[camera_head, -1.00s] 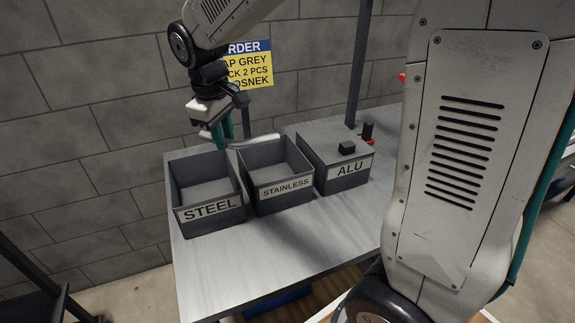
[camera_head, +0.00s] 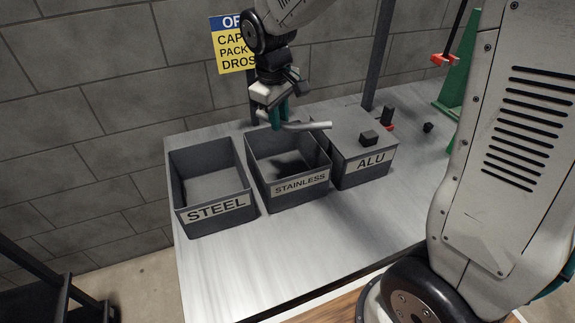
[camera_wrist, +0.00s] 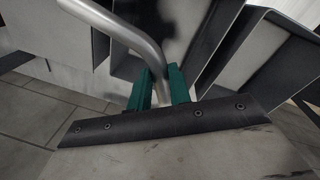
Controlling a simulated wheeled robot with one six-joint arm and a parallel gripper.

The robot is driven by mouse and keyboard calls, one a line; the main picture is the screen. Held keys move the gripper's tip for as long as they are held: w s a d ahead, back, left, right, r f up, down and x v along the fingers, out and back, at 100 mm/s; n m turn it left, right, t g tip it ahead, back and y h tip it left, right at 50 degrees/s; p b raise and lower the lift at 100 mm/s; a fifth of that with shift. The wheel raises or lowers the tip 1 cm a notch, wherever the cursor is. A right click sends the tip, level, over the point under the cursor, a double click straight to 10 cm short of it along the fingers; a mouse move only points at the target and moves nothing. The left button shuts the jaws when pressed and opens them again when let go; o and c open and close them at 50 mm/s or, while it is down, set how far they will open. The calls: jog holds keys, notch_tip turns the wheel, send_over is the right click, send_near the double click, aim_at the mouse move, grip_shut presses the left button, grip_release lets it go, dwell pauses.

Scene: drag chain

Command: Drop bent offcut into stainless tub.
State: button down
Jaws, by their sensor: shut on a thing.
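The bent offcut (camera_head: 308,126) is a light grey metal tube with a bend in it. My gripper (camera_head: 279,118) has green fingers and is shut on the tube. It holds the tube above the back part of the stainless tub (camera_head: 290,198), an open grey bin labelled STAINLESS. The tube's right end reaches toward the ALU bin. In the wrist view the tube (camera_wrist: 128,30) passes between the green fingers of my gripper (camera_wrist: 160,85), and its bend shows near them. The inside of the stainless tub is partly in shadow.
The open STEEL bin (camera_head: 213,216) stands left of the stainless tub. The ALU bin (camera_head: 366,172) stands to the right, with a small dark block (camera_head: 369,138) on its top. A dark post (camera_head: 377,60) rises behind. The front of the metal table (camera_head: 280,250) is clear.

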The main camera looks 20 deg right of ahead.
jog(key=shift+f, duration=0.45)
jog(key=c, duration=1.2)
grip_release()
jog(key=shift+r, duration=0.1)
notch_tip(320, 180, up, 8)
jog(key=shift+s+a+f, duration=0.2)
jog(key=shift+s+a, duration=0.05)
jog(key=shift+a, duration=0.1)
